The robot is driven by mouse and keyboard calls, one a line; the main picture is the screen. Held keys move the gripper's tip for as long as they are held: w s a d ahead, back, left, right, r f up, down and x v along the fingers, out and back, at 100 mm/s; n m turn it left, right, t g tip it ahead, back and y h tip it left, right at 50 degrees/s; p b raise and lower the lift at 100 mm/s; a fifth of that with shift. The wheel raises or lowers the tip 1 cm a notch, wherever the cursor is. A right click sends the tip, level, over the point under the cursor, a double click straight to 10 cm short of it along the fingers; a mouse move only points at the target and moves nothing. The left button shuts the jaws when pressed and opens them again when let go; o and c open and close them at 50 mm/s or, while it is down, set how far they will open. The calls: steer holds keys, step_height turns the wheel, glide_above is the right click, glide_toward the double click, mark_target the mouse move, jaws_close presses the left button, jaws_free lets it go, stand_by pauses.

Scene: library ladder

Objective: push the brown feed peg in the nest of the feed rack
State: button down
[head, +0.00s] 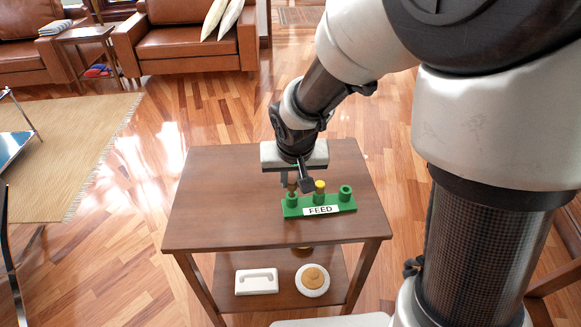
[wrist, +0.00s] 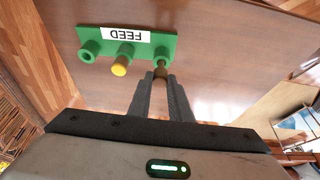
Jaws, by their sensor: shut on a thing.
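The green feed rack (head: 334,208) stands on the wooden table with a white FEED label on its front, also seen in the wrist view (wrist: 95,38). Its left nest in the head view (head: 291,201) is under my gripper (head: 294,185). My gripper is shut on the brown feed peg (wrist: 160,70), whose lower end meets the mouth of that nest; how deep it sits is hard to tell. The fingers hide part of the peg. A yellow-topped peg (head: 320,187) stands in the middle nest. The right nest (head: 345,191) is empty.
The brown table (head: 215,210) is otherwise clear on top. Its lower shelf holds a white handled block (head: 256,281) and a round white-and-tan item (head: 312,279). Leather sofas (head: 190,40) stand behind.

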steer(key=shift+f+b, duration=0.95)
steer(key=shift+f, duration=0.05)
stand_by(0.7)
steer(key=c, duration=1.1)
jaws_free()
steer(key=shift+r, duration=0.1)
steer(key=shift+r+p, duration=2.15)
steer(key=shift+r, duration=0.8)
